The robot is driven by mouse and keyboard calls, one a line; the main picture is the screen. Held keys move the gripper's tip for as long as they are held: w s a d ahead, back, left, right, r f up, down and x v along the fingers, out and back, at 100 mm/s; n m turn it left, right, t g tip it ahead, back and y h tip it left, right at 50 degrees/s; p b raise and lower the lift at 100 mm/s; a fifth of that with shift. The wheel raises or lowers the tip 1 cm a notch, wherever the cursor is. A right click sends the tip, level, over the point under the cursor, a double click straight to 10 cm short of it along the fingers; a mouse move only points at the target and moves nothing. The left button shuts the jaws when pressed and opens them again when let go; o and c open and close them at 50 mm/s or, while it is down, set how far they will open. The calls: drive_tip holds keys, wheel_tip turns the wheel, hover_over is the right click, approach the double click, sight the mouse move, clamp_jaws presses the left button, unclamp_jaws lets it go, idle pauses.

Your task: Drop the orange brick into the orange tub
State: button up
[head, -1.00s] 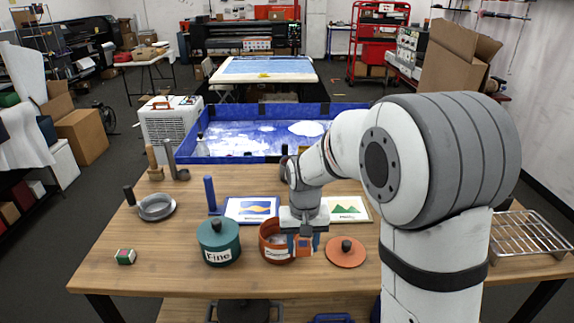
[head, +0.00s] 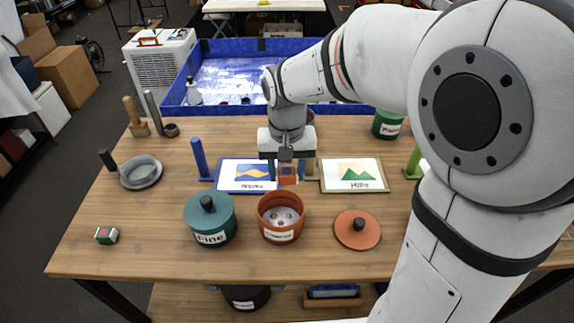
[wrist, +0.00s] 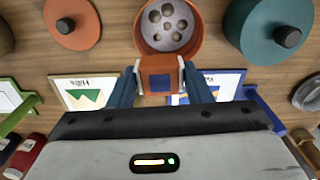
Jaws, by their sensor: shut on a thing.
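The orange brick (wrist: 161,76) has a blue square on its face and sits between the fingers of my gripper (wrist: 160,82). My gripper is shut on it. In the head view the brick (head: 288,174) hangs below my gripper (head: 287,172), held above the table behind the tub. The orange tub (head: 281,226) is open, with a pale perforated bottom and a white label. It also shows in the wrist view (wrist: 140,38), just beyond the brick. The brick appears apart from the tub. The orange lid (head: 357,232) with a dark knob lies on the table right of the tub.
A lidded teal pot (head: 210,222) stands close left of the tub. Two picture cards, Waves (head: 246,184) and Hills (head: 353,185), lie behind. A small green-and-pink block (head: 107,235) and a grey dish (head: 141,180) are at the left. The front table strip is clear.

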sight(287, 182)
wheel_tip(287, 182, down, 4)
drive_tip(key=shift+f+b, duration=0.1)
drive_tip(key=shift+b, duration=1.1)
drive_tip(key=o, duration=1)
drive_tip(key=shift+o, duration=0.2)
drive_tip(key=shift+r, duration=0.45)
wheel_tip(287, 182, up, 7)
drive_tip(key=shift+r, duration=0.1)
